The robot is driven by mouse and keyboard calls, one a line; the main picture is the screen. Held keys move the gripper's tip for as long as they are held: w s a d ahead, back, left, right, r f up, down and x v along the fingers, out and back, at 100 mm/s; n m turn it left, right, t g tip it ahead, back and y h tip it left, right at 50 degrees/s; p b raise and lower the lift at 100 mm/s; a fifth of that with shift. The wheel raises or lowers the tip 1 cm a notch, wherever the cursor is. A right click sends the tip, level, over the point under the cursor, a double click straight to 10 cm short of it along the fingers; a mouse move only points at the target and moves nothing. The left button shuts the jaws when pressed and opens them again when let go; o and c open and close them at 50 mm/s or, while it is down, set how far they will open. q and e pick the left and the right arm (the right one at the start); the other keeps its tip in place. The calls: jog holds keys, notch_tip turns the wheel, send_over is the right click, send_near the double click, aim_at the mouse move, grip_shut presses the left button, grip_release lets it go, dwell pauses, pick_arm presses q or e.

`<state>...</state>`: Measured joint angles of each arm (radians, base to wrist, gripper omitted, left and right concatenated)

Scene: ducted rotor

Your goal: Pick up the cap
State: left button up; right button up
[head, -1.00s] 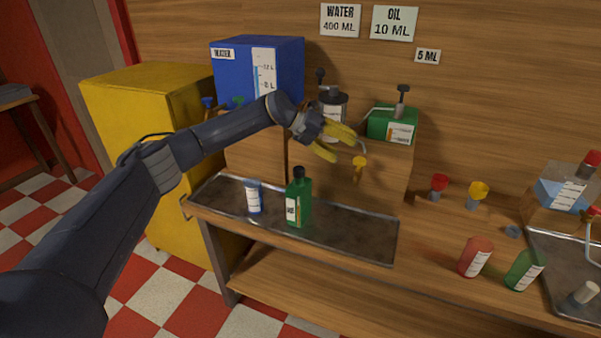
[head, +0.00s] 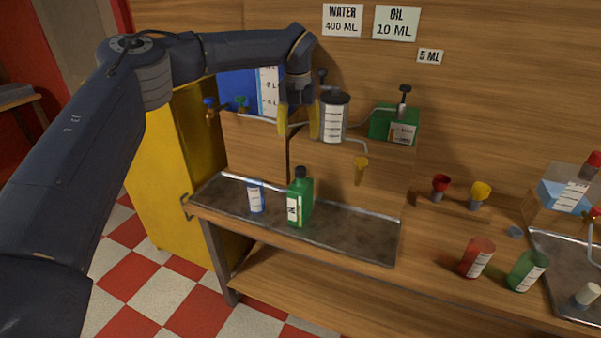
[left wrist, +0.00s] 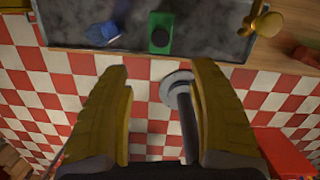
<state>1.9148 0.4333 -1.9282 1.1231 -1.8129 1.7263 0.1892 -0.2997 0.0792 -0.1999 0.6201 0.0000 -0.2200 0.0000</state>
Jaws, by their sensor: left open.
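A black cap (head: 300,172) sits on the upright green bottle (head: 299,205) on the metal tray. In the left wrist view the cap (left wrist: 160,39) shows from above, just beyond the fingertips and between them sideways. My left gripper (head: 298,136) is open and empty, yellow fingers pointing down. In the head view it hangs above the cap, apart from it. The fingers also frame the lower middle of the left wrist view (left wrist: 162,68). My right gripper is not in view.
A blue-and-white container (head: 256,197) stands left of the bottle on the tray (head: 355,235). A yellow funnel (head: 361,170) hangs to the right. A grey dispenser (head: 334,118) and a green dispenser (head: 385,122) stand on the shelf behind. The tray's right part is clear.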

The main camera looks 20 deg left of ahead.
aim_at(301, 168)
pick_arm(q)
jog(key=f, duration=0.5)
jog(key=w+f, duration=0.1)
jog(key=f, duration=0.4)
jog(key=w+f, duration=0.1)
jog(key=f, duration=0.4)
jog(key=shift+w+f, duration=0.1)
jog(key=shift+f, duration=0.05)
jog(key=shift+c, duration=0.3)
jog(key=c, duration=1)
